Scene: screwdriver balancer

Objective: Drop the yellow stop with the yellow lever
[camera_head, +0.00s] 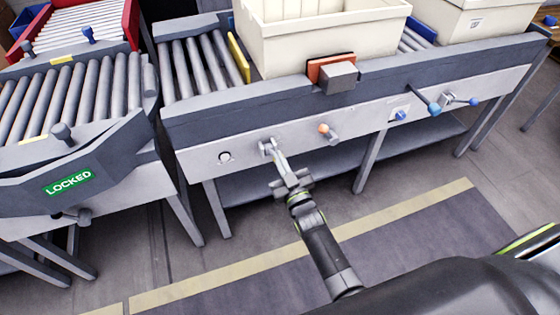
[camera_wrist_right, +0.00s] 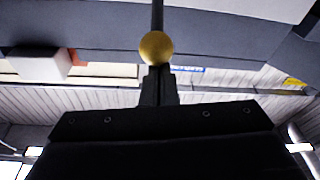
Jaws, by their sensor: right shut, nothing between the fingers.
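The yellow stop (camera_head: 238,57) is an upright plate across the rollers, at the left side of a cream crate (camera_head: 320,40). My right gripper (camera_head: 268,147) is at the front panel of the conveyor, below the stop. It is shut with nothing between its fingers. In the right wrist view the yellow ball knob (camera_wrist_right: 156,47) of the lever is right at the tips of the shut fingers (camera_wrist_right: 158,72); I cannot tell whether they touch. In the head view the knob is not discernible at the gripper. My left gripper is not in view.
An orange-knobbed lever (camera_head: 327,131) is right of the gripper, with blue-knobbed levers (camera_head: 434,108) farther right. A grey block with an orange plate (camera_head: 338,76) is on the rail above. A section marked LOCKED (camera_head: 68,182) stands left. The floor in front is clear.

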